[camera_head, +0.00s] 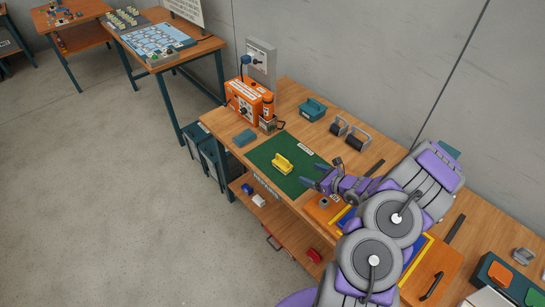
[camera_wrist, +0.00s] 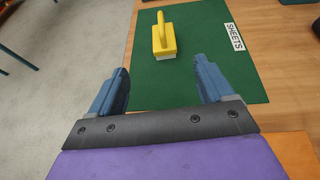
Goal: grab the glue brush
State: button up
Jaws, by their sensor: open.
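A yellow brush-like tool (camera_head: 283,164) with a raised handle and a white underside lies on the green mat (camera_head: 299,181). I take it for the glue brush. In the wrist view the yellow tool (camera_wrist: 163,40) is beyond the fingertips, between their lines, with its handle pointing away from me. My gripper (camera_head: 317,176) is open and empty, to the right of the tool and apart from it. In the wrist view both blue fingers of my gripper (camera_wrist: 161,74) are spread wide with the mat showing between them.
An orange machine (camera_head: 244,100) stands at the bench's far left, with a teal block (camera_head: 245,138) nearby. A teal caddy-like object (camera_head: 312,110) and dark handled tools (camera_head: 355,139) are at the back. A SHEETS label (camera_wrist: 234,37) lies at the mat's edge. The mat around the yellow tool is clear.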

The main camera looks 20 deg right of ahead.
jog(key=shift+w+f, duration=0.15)
jog(key=shift+f, duration=0.2)
jog(key=b, duration=0.2)
send_near(283, 163)
jog(key=shift+w+d+f, duration=0.15)
jog(key=shift+w+f, duration=0.05)
jog(key=shift+w, duration=0.05)
jog(key=x, duration=0.4)
jog(key=shift+s+a+r, duration=0.1)
jog(key=shift+a+r, duration=0.05)
jog(key=shift+a, duration=0.25)
jog(key=shift+w+a, duration=0.3)
jog(key=shift+w, duration=0.05)
jog(key=w, duration=0.1)
jog(key=w+f+b, duration=0.1)
jog(key=w+f, duration=0.1)
jog(key=shift+w+a+f, duration=0.15)
jog(key=shift+a, duration=0.15)
jog(key=shift+w+a, duration=0.4)
jog(key=shift+w, duration=0.05)
jog(key=shift+a, duration=0.15)
jog(key=shift+d, duration=0.3)
jog(key=c, duration=0.7)
jog(key=shift+a, duration=0.15)
jog(key=c, duration=0.4)
